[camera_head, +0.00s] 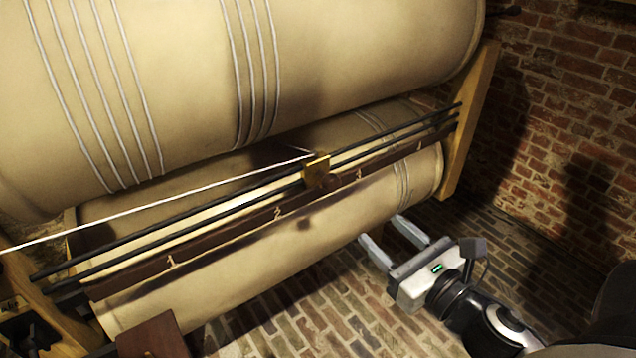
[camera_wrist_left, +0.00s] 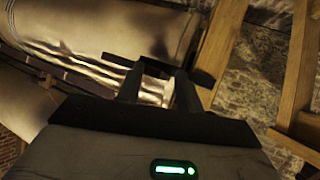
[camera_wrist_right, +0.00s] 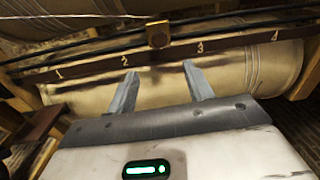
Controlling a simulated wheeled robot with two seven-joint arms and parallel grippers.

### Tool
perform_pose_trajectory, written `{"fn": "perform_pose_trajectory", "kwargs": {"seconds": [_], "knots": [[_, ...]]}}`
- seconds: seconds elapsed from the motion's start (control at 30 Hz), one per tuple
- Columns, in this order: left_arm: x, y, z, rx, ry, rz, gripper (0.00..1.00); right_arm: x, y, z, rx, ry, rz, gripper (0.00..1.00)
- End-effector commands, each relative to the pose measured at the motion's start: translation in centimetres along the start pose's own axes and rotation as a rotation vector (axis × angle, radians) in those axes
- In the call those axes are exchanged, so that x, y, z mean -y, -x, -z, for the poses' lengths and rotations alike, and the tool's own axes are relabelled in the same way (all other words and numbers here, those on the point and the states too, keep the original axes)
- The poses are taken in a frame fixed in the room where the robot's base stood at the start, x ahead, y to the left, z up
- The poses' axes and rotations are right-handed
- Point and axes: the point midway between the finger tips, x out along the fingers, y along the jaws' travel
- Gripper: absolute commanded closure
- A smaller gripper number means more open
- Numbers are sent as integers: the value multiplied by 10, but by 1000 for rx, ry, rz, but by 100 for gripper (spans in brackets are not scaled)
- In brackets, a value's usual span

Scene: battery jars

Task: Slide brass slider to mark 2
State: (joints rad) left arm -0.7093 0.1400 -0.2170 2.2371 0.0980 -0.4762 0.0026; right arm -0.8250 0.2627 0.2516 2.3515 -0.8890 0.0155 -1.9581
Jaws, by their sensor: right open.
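The brass slider (camera_head: 316,169) sits on two dark rods (camera_head: 230,202), between mark 2 (camera_head: 277,211) and mark 3 (camera_head: 358,174) of the brown scale strip. In the right wrist view the slider (camera_wrist_right: 158,35) shows ahead of the fingers, and mark 2 (camera_wrist_right: 124,60) lies to its left. My right gripper (camera_head: 380,227) is open and empty, below and in front of the rail, apart from the slider. My left gripper (camera_wrist_left: 157,88) shows only in its wrist view, its fingers apart. A dark bar crosses near its fingertips; I cannot tell whether they touch.
A large cream drum (camera_head: 190,80) wound with wire hangs above the rail, with another cream drum (camera_head: 330,235) behind the strip. A white cord (camera_head: 150,205) runs left from near the slider. A wooden post (camera_head: 470,125) stands at right. The brick floor (camera_head: 320,310) in front is clear.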

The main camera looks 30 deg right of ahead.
Motion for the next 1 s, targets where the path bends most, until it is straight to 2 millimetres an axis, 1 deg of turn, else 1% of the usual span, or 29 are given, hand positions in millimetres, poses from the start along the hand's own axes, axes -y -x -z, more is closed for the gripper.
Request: {"fn": "perform_pose_trajectory", "kwargs": {"seconds": [0.03,0.13,0.27,0.57,0.7,0.9,1.0], "knots": [[0,-1,-1,-1,2,-1,64,0,0,0,5,48,-5,48],[0,0,1,-2,4,-2,64,0,-5,-4,13,95,-10,48],[-1,3,4,3,6,-1,64,0,-22,-7,15,98,-11,48],[-2,7,10,13,13,-1,64,1,-84,-7,14,95,-8,48],[-1,6,6,25,16,1,64,0,-112,-6,14,94,-7,48],[-1,6,8,24,18,2,64,0,-143,-5,11,91,-5,48],[-1,6,10,22,19,3,64,0,-152,-4,10,90,-6,48]]}}
